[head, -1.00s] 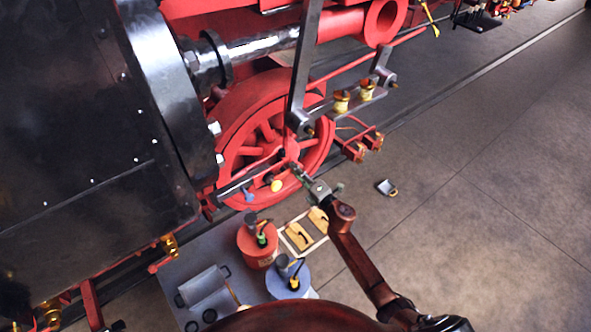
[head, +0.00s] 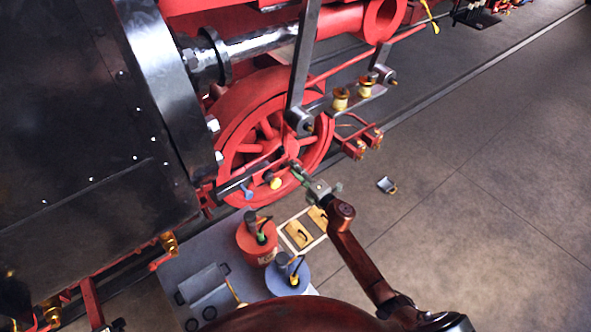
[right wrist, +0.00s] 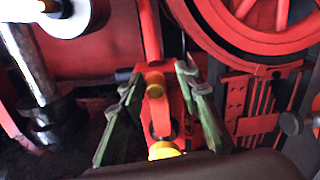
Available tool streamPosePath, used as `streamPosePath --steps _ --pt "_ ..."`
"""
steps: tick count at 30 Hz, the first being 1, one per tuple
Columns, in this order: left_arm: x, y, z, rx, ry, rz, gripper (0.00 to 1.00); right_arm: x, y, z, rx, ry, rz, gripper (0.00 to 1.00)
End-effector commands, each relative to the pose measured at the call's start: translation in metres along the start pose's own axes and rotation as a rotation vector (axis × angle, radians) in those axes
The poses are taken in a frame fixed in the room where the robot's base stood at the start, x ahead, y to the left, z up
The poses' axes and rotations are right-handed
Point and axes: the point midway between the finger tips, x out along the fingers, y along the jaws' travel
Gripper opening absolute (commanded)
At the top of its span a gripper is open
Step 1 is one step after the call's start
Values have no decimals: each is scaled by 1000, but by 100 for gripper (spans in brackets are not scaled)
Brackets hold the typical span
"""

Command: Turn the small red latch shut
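A small red bar with a brass pin (right wrist: 154,84), which looks like the latch, stands in the middle of the right wrist view. A yellow knob (right wrist: 163,150) shows below it. My right gripper (right wrist: 155,78) has its two green fingers apart, one on each side of the red bar, with gaps showing; I cannot tell whether either touches it. In the head view my right gripper (head: 296,172) is in front of the red spoked wheel (head: 235,128), near a yellow knob (head: 275,183). The latch is too small to make out there. My left gripper is out of view.
The black cylinder casing (head: 80,110) fills the left. A grey lever (head: 304,60) hangs above my right gripper. The floor at right is mostly clear.

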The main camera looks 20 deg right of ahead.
Motion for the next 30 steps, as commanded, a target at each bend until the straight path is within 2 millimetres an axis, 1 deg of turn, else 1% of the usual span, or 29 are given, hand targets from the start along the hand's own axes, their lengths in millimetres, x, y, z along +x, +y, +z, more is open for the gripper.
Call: streamPosePath --steps 4,7,11,15,21,25,30 --pt "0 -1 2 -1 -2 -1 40 -2 2 0 0 0 3 30" --pt "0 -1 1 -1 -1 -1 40 -11 1 1 -1 -1 2 30" --pt "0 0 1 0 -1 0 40 -34 1 1 -1 -1 1 30" --pt "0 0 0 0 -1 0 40 -64 0 1 0 -1 0 30" --pt "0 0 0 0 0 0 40 -100 0 0 0 0 -1 30" --pt "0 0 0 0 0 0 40 -114 0 0 0 0 0 30" --pt "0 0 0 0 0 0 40 -120 0 0 0 0 0 30"
